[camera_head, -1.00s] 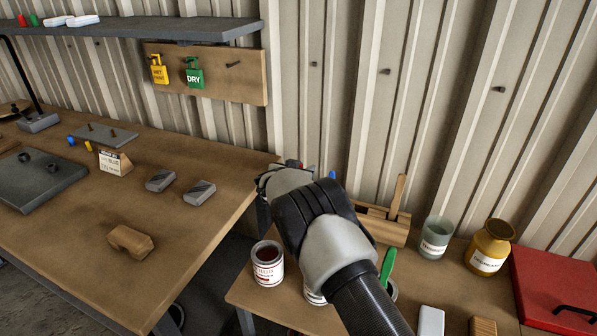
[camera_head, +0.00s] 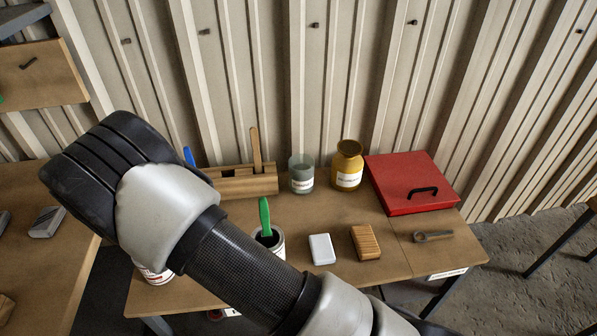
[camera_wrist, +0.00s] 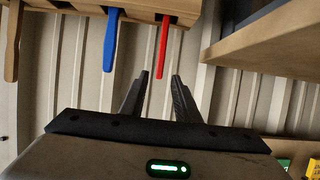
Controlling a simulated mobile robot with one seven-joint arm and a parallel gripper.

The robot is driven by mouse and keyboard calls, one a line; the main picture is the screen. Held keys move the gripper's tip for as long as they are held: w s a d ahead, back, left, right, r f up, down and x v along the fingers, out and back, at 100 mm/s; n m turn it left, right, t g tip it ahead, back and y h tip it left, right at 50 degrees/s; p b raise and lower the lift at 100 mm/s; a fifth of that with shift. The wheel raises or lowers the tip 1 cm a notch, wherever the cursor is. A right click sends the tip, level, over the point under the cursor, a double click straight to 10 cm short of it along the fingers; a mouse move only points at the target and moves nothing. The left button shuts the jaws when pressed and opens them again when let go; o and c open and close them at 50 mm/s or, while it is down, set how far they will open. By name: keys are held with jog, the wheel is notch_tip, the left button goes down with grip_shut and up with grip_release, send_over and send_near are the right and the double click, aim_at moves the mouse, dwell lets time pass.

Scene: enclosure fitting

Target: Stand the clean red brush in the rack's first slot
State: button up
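The wooden rack (camera_head: 262,183) stands at the back of the right table against the corrugated wall. In the wrist view the rack (camera_wrist: 148,9) runs along the top edge, with the red brush's handle (camera_wrist: 164,38) sticking out of it beside a blue handle (camera_wrist: 111,40) and a plain wooden one (camera_wrist: 13,45). My gripper (camera_wrist: 161,76) is open, and the tip of the red handle appears between its fingertips with gaps on both sides. Its bristles are hidden. In the head view my arm hides the gripper and the red brush; the blue handle (camera_head: 189,157) shows.
A can holding a green-handled brush (camera_head: 265,217), a glass jar (camera_head: 301,174), a yellow jar (camera_head: 347,165), a white block (camera_head: 321,249), a wooden-ribbed block (camera_head: 366,242) and a red case (camera_head: 410,183) share the table. A second table (camera_head: 45,270) is at left.

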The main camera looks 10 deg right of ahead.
jog(key=w+d+r+y, duration=0.25)
jog(key=d+r, duration=0.35)
jog(key=r, duration=0.6)
jog(key=s+d+r+n+g+y, duration=0.1)
jog(key=s+d+r+g+y, duration=0.3)
jog(key=d+r, duration=0.75)
jog(key=s+d+r+g+h, duration=0.1)
jog(key=s+d+r+h, duration=0.15)
jog(key=s+d, duration=1.15)
jog(key=s+d+f+g+h, duration=0.1)
jog(key=s+d+f+h, duration=0.1)
jog(key=s+d, duration=0.5)
jog(key=s+d+f+m+g+h, duration=0.1)
jog(key=s+d, duration=0.5)
jog(key=s, duration=0.7)
notch_tip(320, 180, down, 3)
jog(key=shift+d+r+g+h, duration=0.1)
jog(key=shift+d+g+h, duration=0.3)
jog(key=shift+h, duration=0.1)
jog(key=shift+a, duration=0.1)
